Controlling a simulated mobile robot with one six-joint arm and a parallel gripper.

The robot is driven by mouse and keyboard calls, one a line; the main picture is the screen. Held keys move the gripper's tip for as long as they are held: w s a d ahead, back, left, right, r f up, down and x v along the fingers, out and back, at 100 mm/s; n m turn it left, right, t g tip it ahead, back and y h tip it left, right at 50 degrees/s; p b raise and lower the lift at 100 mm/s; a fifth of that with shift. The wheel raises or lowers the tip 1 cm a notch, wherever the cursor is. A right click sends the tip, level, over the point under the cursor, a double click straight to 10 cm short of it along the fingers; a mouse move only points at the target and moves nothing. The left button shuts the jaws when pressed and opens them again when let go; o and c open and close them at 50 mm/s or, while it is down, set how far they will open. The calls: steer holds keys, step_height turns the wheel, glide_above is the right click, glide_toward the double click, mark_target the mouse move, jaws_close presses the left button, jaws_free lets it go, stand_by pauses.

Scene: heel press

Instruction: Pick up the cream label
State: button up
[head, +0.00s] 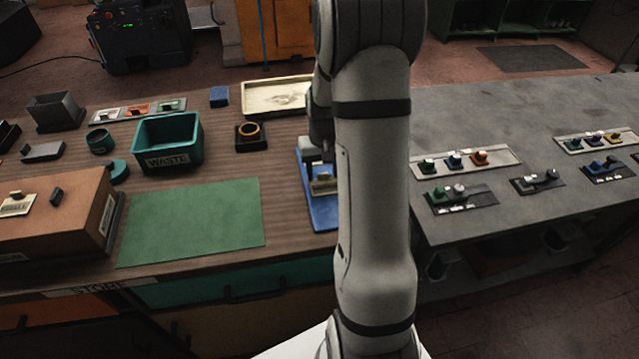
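My arm reaches forward over the bench, and my gripper (318,158) is at its end, low over a blue base (322,216), partly hidden by the arm. A small cream or tan piece (323,186) shows on the blue base just below the gripper; I cannot tell whether the fingers touch it. Another cream label-like plate (17,205) with a dark knob lies on top of the brown box (60,208) at the left, well apart from the gripper. The finger opening is too small and too hidden to judge.
A green mat (192,222) lies bare in front of the teal WASTE bin (168,140). A cream tray (277,97) and a dark block with a copper ring (250,135) stand behind. A grey bench (500,120) with several coloured parts is at right.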

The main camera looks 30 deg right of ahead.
steer(key=c, duration=0.8)
steer(key=shift+r, duration=0.1)
steer(key=shift+c, duration=0.2)
step_height(320, 180, up, 9)
steer(key=shift+w+d+f, duration=0.1)
steer(key=shift+w+f, duration=0.2)
steer(key=shift+f, duration=1.1)
steer(key=shift+w+d+f, duration=0.1)
steer(key=shift+w+f, duration=0.2)
steer(key=shift+f, duration=1.15)
steer(key=shift+w+d+f, duration=0.1)
steer(key=shift+w+f, duration=0.2)
steer(key=shift+f, duration=1.1)
